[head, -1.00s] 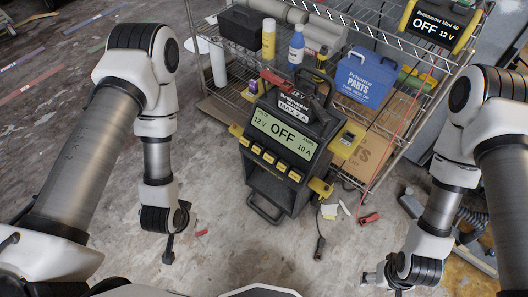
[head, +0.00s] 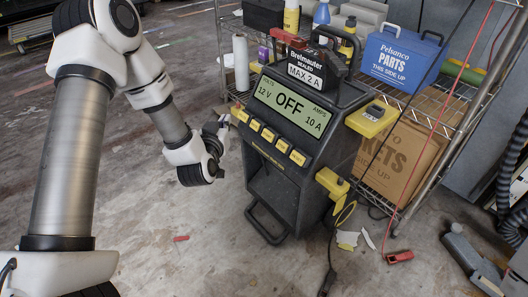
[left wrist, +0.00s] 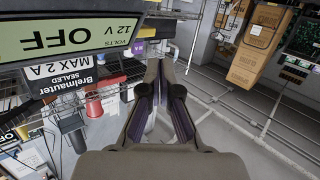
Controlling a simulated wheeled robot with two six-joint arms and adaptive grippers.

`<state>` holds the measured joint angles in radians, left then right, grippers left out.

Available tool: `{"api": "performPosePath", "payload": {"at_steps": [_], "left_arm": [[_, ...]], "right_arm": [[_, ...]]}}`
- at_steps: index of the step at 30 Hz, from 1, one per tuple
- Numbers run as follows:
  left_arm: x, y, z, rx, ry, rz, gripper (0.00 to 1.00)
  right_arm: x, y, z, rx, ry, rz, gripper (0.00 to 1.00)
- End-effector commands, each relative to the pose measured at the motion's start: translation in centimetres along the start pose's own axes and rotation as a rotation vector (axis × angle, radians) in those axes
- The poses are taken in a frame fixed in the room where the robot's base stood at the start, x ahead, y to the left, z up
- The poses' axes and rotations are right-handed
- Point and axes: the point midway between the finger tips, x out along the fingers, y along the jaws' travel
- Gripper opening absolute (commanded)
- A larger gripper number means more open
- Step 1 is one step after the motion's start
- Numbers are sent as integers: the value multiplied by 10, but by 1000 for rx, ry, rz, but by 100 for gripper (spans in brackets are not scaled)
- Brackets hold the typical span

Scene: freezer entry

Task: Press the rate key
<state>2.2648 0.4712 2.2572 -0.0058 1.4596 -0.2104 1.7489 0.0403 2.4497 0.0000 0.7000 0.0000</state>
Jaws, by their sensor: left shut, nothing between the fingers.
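The charger (head: 275,190) is a black wheeled unit with yellow trim. Its lit display (head: 290,105) reads OFF, 12 V and 10 A. Below the display is a slanted row of several yellow keys (head: 268,134); their labels are too small to read surely, so I cannot tell which is the rate key. My left gripper (head: 222,126) is shut and empty, just left of the row's left end, apart from the keys as far as I can see. In the left wrist view, the shut fingers (left wrist: 160,68) point ahead beside the upside-down display (left wrist: 60,35); no keys show there. My right gripper is out of view.
A wire shelf behind the charger holds a blue parts box (head: 400,62), a cardboard box (head: 400,160), bottles and a white roll (head: 241,62). A yellow clamp holder (head: 372,118) juts from the charger's right side. Cables and a red clamp (head: 399,257) lie right.

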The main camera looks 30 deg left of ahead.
Motion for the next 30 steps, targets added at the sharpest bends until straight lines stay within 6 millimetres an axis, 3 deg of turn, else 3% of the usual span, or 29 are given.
{"api": "performPosePath", "payload": {"at_steps": [1,3,17,30], "left_arm": [[4,-3,14,-12,15,-3,0],[6,-4,12,-19,28,-4,0],[7,-2,8,-20,35,-1,0],[47,27,39,-17,36,1,0]], "right_arm": [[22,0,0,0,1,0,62],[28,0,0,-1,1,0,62],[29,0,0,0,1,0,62],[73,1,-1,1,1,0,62]]}}
